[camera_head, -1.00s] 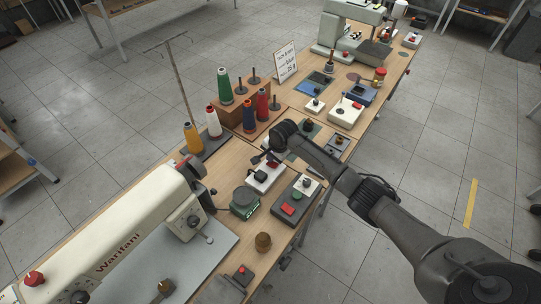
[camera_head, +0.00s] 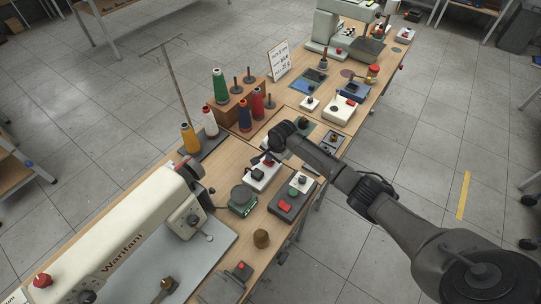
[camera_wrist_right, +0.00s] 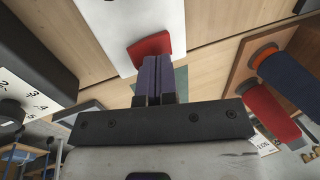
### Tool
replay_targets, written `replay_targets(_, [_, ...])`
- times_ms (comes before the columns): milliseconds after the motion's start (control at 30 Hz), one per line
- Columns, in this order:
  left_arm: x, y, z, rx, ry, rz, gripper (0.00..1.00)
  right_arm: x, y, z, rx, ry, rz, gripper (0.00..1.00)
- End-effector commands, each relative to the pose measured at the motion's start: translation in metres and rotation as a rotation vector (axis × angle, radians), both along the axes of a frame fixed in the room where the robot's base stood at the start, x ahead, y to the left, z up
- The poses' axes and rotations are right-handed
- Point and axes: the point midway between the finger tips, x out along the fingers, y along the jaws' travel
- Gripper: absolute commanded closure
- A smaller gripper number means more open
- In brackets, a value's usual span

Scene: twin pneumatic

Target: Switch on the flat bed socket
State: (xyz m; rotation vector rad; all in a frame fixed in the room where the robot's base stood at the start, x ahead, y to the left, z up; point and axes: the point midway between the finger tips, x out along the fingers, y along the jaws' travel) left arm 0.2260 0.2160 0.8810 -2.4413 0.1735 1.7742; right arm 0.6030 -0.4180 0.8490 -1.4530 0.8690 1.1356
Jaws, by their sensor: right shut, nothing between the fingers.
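A white socket box (camera_head: 262,182) with a black plug (camera_head: 257,174) lies on the table beside the flat bed sewing machine (camera_head: 120,232); I take it to be the flat bed socket. My right gripper (camera_head: 262,160) is over the far end of this box, shut and empty. In the right wrist view the shut fingertips (camera_wrist_right: 156,62) are at the red switch (camera_wrist_right: 149,46) on the white box (camera_wrist_right: 115,20). Whether they touch it, I cannot tell. The switch is hidden by my gripper in the head view. My left gripper is not in view.
A grey control box (camera_head: 291,206) with red and green buttons and a green dial device (camera_head: 242,201) stand close by. Thread cones, among them a red one (camera_head: 257,104), stand behind. Another white box (camera_head: 340,110) with a red switch is farther along the table.

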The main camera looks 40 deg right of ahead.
Motion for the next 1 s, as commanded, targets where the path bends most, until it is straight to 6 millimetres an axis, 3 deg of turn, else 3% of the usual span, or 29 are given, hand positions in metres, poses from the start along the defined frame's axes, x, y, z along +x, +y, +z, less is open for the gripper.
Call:
replay_targets(167, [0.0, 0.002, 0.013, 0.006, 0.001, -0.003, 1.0, 0.0, 0.0, 0.011, 0.001, 0.0, 0.0, 1.0])
replay_targets(500, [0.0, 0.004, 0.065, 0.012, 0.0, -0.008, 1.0, 0.0, 0.001, 0.05, 0.001, 0.001, 0.0, 1.0])
replay_targets(800, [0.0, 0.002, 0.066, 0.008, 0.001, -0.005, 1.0, 0.001, 0.001, 0.105, 0.0, -0.003, 0.002, 1.0])
replay_targets(1000, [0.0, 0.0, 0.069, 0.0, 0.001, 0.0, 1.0, 0.0, 0.0, 0.129, 0.0, -0.001, 0.001, 1.0])
